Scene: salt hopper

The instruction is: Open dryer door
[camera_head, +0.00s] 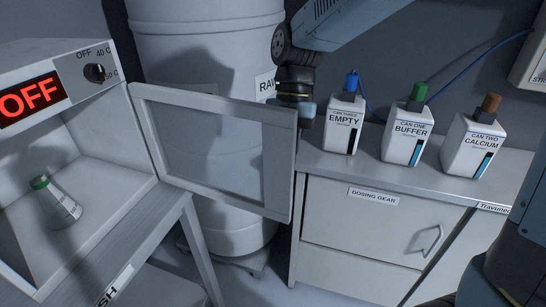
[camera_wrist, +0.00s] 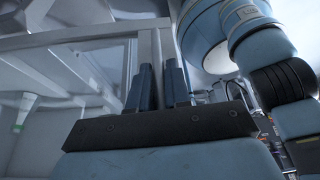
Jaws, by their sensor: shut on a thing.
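The dryer (camera_head: 110,160) stands at the left in the head view, its display reading OFF. Its framed glass door (camera_head: 216,150) stands wide open, swung out to the right from the box. My gripper (camera_head: 303,110) is at the door's upper free corner. In the wrist view my gripper (camera_wrist: 158,88) has its two fingers shut on the edge of the door frame (camera_wrist: 152,50). A green-capped white bottle (camera_head: 57,203) stands inside the dryer and also shows in the wrist view (camera_wrist: 25,108).
White cans with blue (camera_head: 344,120), green (camera_head: 408,132) and brown (camera_head: 473,140) caps stand on the dosing gear cabinet (camera_head: 370,225), right of my gripper. A large pale drum (camera_head: 205,45) stands behind the door. The dryer interior is open at the front.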

